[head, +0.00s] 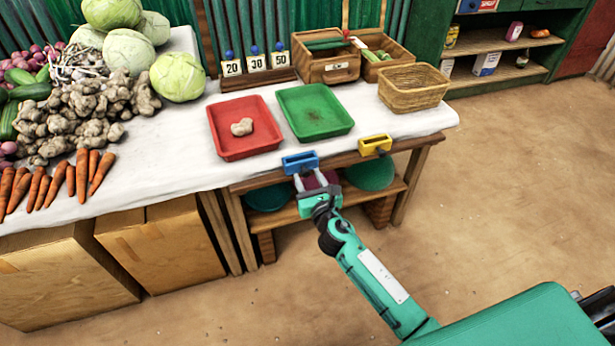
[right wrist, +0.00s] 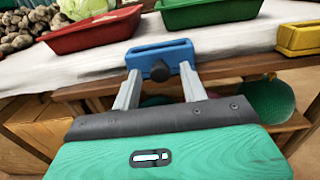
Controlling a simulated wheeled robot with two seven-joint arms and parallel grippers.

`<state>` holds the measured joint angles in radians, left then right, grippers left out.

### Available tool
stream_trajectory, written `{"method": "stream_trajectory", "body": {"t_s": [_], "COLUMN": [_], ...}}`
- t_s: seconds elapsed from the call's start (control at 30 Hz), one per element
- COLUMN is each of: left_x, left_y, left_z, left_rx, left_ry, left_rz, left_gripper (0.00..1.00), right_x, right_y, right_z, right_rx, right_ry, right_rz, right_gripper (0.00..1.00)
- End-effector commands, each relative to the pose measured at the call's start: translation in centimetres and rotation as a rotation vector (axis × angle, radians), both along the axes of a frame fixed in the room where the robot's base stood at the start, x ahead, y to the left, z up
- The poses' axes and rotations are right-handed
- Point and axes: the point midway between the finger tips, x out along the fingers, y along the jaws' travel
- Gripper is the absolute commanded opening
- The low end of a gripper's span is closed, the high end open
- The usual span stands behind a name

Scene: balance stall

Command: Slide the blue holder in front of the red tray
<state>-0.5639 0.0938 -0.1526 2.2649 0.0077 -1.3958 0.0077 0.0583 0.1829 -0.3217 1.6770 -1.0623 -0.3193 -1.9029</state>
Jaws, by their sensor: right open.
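The blue holder (head: 300,161) is a slotted block on the table's front edge, right of the red tray (head: 228,150) and nearer the front-left corner of the green tray (head: 335,130). It also shows in the right wrist view (right wrist: 165,52), with a dark round knob (right wrist: 160,71) on its front. The red tray holds a pale lumpy root (head: 242,127). My right gripper (head: 311,180) is open in front of the blue holder. In the wrist view its fingers stand either side of the knob; I cannot tell whether they touch the holder. My left gripper is out of view.
A yellow holder (head: 375,144) sits farther right on the same edge. The white cloth edge left of the blue holder, before the red tray, is clear. Carrots (head: 60,183) lie far left. A shelf (head: 285,213) with bowls is below the tabletop.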

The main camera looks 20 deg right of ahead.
Motion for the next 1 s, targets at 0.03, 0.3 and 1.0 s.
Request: {"method": "stream_trajectory", "body": {"t_s": [0.03, 0.3, 1.0], "left_x": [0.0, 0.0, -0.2], "left_y": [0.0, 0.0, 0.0], "left_z": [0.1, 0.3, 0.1], "left_rx": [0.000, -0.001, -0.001], "left_ry": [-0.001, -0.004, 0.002], "left_rz": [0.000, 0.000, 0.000], "left_gripper": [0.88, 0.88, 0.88], "right_x": [0.5, 1.1, 1.0], "right_y": [0.0, 0.1, 2.9], "right_z": [0.0, 0.0, -0.1], "right_rx": [0.001, 0.002, 0.003], "right_ry": [0.000, 0.000, 0.001], "right_rz": [0.000, 0.001, 0.004], "right_gripper": [0.44, 0.44, 0.00]}}
